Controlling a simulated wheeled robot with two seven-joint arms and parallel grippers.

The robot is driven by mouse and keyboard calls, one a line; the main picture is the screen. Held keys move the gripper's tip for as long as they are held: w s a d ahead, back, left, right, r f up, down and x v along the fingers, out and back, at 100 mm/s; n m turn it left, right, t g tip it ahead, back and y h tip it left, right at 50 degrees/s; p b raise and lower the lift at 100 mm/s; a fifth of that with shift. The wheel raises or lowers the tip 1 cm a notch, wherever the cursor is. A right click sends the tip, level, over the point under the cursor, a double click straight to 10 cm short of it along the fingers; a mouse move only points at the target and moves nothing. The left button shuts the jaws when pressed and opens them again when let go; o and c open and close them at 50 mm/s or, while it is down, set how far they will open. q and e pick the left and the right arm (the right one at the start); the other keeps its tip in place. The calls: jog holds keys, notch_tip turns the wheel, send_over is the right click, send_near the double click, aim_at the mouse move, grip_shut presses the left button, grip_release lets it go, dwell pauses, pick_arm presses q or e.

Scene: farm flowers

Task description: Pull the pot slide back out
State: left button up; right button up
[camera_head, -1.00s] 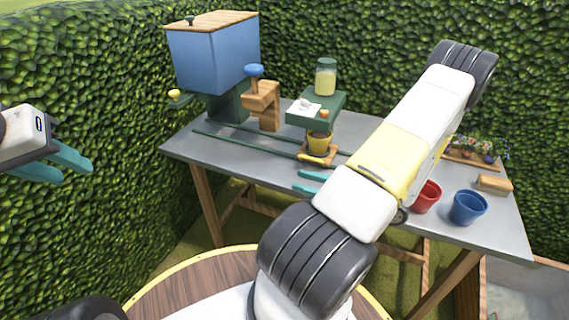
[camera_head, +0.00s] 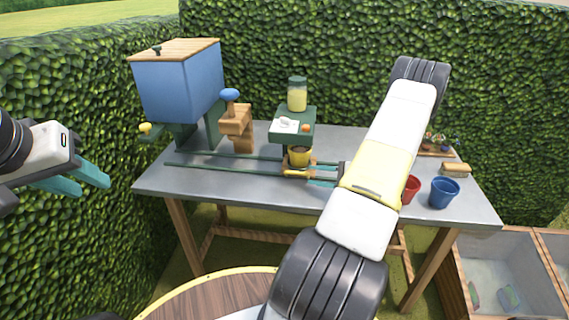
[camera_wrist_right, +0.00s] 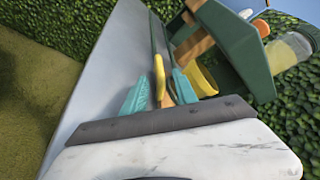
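The pot slide (camera_head: 313,162) is a small wooden carriage on green rails, under a green dispenser (camera_head: 297,118). A yellow pot (camera_head: 300,155) stands upright on it. Its yellow handle (camera_head: 295,173) is on the near side and shows in the right wrist view (camera_wrist_right: 159,72). My right gripper (camera_head: 322,177) is open at the slide's right end. In the right wrist view its teal fingers (camera_wrist_right: 160,92) lie either side of the handle, with gaps visible; contact is not clear. My left gripper (camera_head: 80,180) is open and empty, off the table's left side.
The grey table (camera_head: 235,182) carries a blue hopper (camera_head: 178,88) and a wooden post with a blue knob (camera_head: 230,95). A red pot (camera_head: 411,189), a blue pot (camera_head: 444,193) and a brush (camera_head: 456,170) are at the right. The front left of the table is clear.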

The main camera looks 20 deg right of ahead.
aim_at(302, 174)
jog(key=x, duration=0.7)
jog(key=shift+a, duration=0.2)
jog(key=shift+c, duration=0.2)
grip_shut()
jog(key=shift+d, duration=0.1)
dwell(0.9)
